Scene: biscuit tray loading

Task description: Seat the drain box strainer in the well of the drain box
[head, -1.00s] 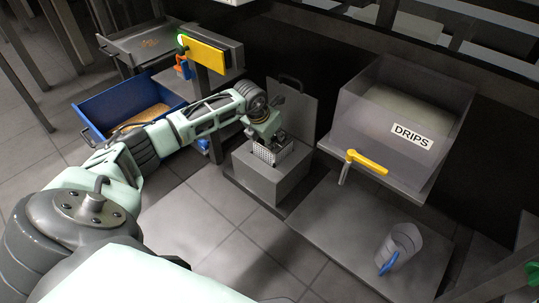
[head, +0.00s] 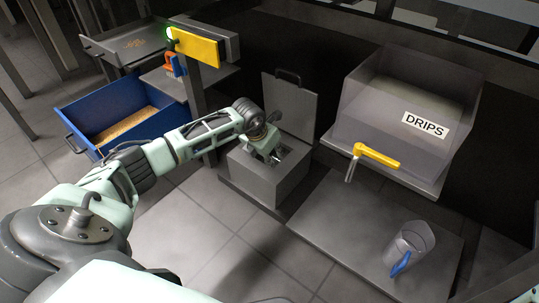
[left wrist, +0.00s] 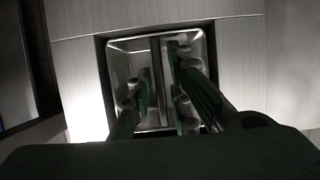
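My left gripper (head: 268,152) reaches down into the well of the grey drain box (head: 262,183). The drain box strainer shows in the left wrist view as a shiny metal basket (left wrist: 128,47) with rounded corners, inside the square opening. A narrow dark gap runs along parts of its edge. The finger contact is dim. In the head view the arm and gripper hide most of the strainer, and its depth is hard to judge. My right gripper is not in view.
The box lid (head: 290,103) stands open behind the well. A DRIPS bin (head: 400,125) with a yellow-handled tap (head: 376,156) is at right. A clear jug (head: 410,245) stands on the low platform (head: 345,235). A blue drawer (head: 85,118) is open at left.

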